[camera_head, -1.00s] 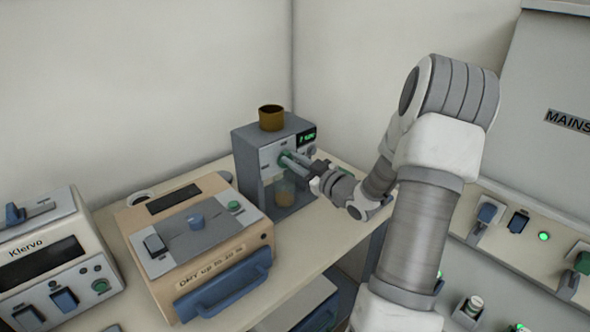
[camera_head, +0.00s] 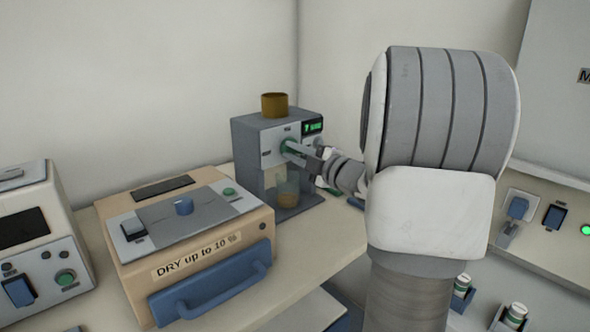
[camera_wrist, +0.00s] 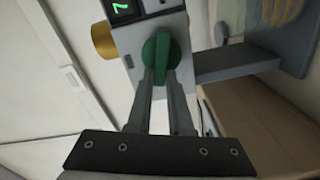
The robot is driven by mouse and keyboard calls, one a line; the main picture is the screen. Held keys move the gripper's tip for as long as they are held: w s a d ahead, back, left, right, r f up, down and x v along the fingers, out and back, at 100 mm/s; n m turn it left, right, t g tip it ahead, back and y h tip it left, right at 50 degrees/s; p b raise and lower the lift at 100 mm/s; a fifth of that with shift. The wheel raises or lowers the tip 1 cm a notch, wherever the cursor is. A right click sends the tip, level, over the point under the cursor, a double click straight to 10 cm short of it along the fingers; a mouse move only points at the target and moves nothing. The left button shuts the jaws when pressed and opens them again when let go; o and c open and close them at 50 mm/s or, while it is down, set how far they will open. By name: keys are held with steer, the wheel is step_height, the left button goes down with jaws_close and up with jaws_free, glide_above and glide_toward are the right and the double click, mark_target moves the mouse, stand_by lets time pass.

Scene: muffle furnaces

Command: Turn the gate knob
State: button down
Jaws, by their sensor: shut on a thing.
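The gate knob is green and round with a raised grip bar. It sits on the light front panel of a grey machine (camera_head: 250,150), and in the wrist view the green knob (camera_wrist: 155,52) is upright between my fingers. My gripper (camera_wrist: 158,75) is shut on the knob, one finger on each side of its bar. In the head view my gripper (camera_head: 292,148) reaches the knob from the right, and its fingers partly hide it. A brown cup (camera_head: 274,105) tops the machine, and a clear beaker (camera_head: 288,193) with brownish contents stands below the panel.
A beige box labelled DRY (camera_head: 200,262) with a blue handle stands left of the machine. A white device (camera_head: 40,235) is at the far left. A lit green display (camera_head: 313,127) is beside the knob. Sockets and switches line the right wall.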

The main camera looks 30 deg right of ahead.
steer(key=n+b, duration=0.1)
steer(key=b, duration=0.1)
steer(key=f+n+b, duration=0.1)
steer(key=n+b, duration=0.1)
steer(key=shift+r+n, duration=0.1)
steer(key=shift+n, duration=0.4)
steer(key=c, duration=0.8)
jaws_free()
steer(key=s+p, duration=0.1)
steer(key=s, duration=0.4)
steer(key=s+d+p, duration=0.1)
steer(key=s, duration=0.5)
steer(key=s+d+p, duration=0.1)
steer(key=s, duration=0.5)
steer(key=shift+s+d, duration=0.15)
steer(key=shift+d, duration=0.05)
